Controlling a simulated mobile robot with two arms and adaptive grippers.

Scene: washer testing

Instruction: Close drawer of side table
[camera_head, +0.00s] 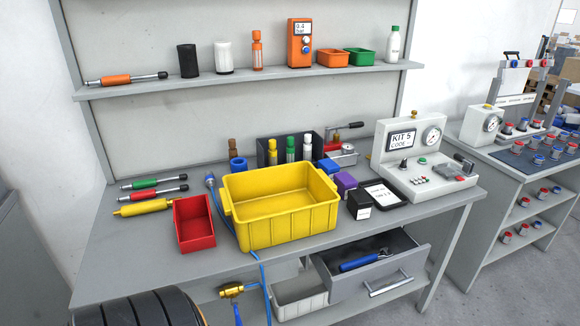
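The grey drawer (345,288) stands open under the right part of the grey workbench (165,262), pulled out toward the viewer. Its silver bar handle (388,286) is on the front panel. A blue-handled tool (362,261) lies inside the drawer. The back of the drawer is hidden under the bench top. Neither of my grippers shows in the head view.
A yellow bin (290,228), a red bin (194,224) and a test panel (420,155) stand on the bench. A blue hose (262,285) hangs over its front edge near a grey bin (297,300) below. Floor right of the drawer looks clear.

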